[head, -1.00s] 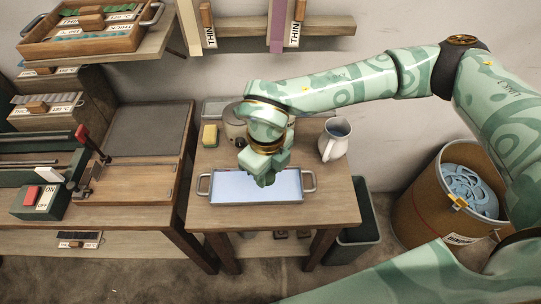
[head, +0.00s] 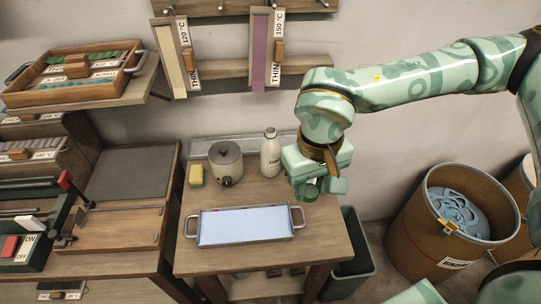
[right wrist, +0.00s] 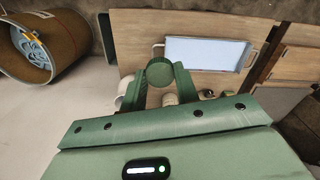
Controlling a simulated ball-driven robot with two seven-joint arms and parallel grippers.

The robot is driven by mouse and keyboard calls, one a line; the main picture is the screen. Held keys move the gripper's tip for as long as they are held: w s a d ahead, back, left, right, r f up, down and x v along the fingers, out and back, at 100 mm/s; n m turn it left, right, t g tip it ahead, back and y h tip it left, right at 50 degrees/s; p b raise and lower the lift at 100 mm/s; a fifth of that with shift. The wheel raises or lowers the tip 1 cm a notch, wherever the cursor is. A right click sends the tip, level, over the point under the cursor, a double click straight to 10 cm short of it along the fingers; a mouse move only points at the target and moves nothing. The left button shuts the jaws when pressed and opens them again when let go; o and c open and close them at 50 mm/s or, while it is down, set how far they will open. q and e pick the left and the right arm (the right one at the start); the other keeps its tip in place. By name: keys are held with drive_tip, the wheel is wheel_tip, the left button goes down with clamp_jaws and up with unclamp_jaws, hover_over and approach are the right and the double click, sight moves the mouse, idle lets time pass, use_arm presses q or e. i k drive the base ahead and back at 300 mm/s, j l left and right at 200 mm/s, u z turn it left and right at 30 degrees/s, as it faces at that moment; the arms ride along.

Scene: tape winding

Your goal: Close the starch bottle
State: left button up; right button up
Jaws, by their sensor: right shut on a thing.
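The starch bottle (head: 270,158) is white with a label and stands upright at the back of the small wooden table. My right gripper (head: 320,188) is in the air to the right of the bottle and apart from it. In the right wrist view its fingers are shut on a round green piece that looks like a cap (right wrist: 160,72). The bottle (right wrist: 169,100) shows partly below this cap in that view. My left gripper is not in view.
A metal tray with pale blue liquid (head: 245,242) fills the table's front. A lidded pot (head: 226,163) and yellow sponge (head: 196,175) stand left of the bottle. A white jug (right wrist: 125,87) shows in the wrist view. A bin (head: 350,255) stands right of the table.

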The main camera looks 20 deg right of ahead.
sight(269, 149)
drive_tip(key=k+l+z, duration=0.15)
drive_tip(key=l+z, duration=0.15)
drive_tip(key=l, duration=0.4)
drive_tip(key=l+z, duration=0.35)
drive_tip(key=l, duration=0.35)
